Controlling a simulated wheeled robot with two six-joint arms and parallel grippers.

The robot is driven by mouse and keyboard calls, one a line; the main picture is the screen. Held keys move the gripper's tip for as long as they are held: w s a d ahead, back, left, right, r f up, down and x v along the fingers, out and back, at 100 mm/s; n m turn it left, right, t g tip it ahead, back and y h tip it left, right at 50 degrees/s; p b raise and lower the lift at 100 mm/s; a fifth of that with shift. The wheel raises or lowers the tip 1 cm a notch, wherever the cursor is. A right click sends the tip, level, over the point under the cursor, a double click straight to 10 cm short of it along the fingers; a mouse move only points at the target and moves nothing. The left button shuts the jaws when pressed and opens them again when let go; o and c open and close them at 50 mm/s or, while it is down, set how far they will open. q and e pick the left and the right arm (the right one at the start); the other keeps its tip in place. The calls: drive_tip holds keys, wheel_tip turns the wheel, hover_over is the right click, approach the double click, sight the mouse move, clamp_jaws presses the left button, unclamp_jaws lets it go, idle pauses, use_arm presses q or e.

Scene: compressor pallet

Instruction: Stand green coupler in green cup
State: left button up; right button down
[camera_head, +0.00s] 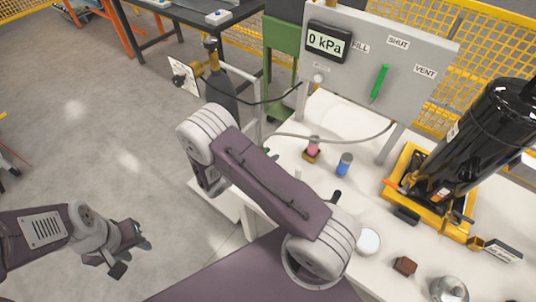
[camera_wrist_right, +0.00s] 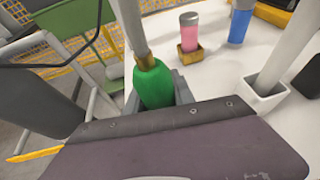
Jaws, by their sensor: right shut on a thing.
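In the right wrist view the green coupler (camera_wrist_right: 153,88) stands roughly upright, with a brass collar and a grey tube rising from its top. Grey finger-like parts of my right gripper (camera_wrist_right: 157,100) show on both sides of it, and the gripper is shut on it. My purple arm link hides the coupler's lower end. I cannot make out a green cup. In the head view my right arm covers the right gripper and the coupler. My left gripper (camera_head: 130,251) is open and empty, low at the left over the floor.
A pink coupler (camera_head: 313,145) stands in a brass-coloured cup (camera_head: 311,157), beside a blue one (camera_head: 345,164). A white cup (camera_wrist_right: 266,97) holds a grey rod. The grey panel (camera_head: 420,75) reads 0 kPa. A black cylinder (camera_head: 485,130) stands on a yellow base at right.

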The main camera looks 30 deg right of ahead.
drive_tip(key=shift+f+b, duration=0.45)
drive_tip(key=shift+f, duration=0.25)
idle(0.3)
drive_tip(key=c, duration=1)
unclamp_jaws()
drive_tip(key=shift+r, duration=0.1)
drive_tip(key=v, duration=0.9)
drive_tip(key=shift+a, duration=0.1)
